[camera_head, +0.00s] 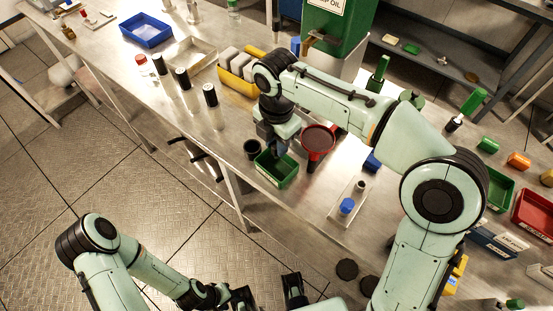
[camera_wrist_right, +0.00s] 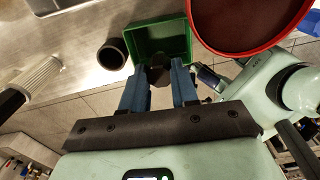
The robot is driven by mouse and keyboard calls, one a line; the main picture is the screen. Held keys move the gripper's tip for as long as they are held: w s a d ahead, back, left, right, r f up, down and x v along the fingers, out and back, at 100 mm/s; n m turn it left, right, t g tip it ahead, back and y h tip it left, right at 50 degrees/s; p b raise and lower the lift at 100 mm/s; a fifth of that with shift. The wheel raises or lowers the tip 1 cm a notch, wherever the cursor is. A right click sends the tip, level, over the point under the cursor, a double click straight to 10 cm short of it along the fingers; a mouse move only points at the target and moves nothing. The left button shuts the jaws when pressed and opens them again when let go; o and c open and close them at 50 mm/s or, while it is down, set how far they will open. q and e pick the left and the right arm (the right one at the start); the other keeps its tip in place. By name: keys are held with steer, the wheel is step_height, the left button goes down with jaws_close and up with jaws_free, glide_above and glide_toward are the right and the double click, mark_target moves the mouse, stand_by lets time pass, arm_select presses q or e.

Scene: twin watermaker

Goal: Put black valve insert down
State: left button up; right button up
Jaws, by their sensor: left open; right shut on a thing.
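The black valve insert (camera_wrist_right: 158,76) is between the blue fingertips of my right gripper (camera_wrist_right: 158,84) in the right wrist view. My right gripper (camera_head: 279,148) is shut on it, over the small green bin (camera_head: 287,179). The bin also shows behind the insert in the right wrist view (camera_wrist_right: 177,29). In the head view the insert is hidden by the gripper; I cannot tell whether it touches the bin floor. My left gripper (camera_head: 268,294) is open and empty at the bottom edge of the head view, away from the bench.
A black cup (camera_head: 252,148) stands just left of the bin. A red funnel (camera_head: 319,139) is close on the right. A tray with a blue-capped item (camera_head: 347,205) lies to the right. The bench's front edge is near the bin.

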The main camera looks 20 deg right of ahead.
mark_target(277, 158)
steer(key=shift+f+b, duration=0.5)
steer(key=shift+f, duration=2.8)
steer(key=shift+f, duration=0.15)
steer(key=o, duration=1)
step_height(277, 158, up, 12)
steer(key=p, duration=0.2)
steer(key=shift+r+p, duration=0.2)
steer(key=shift+p, duration=0.1)
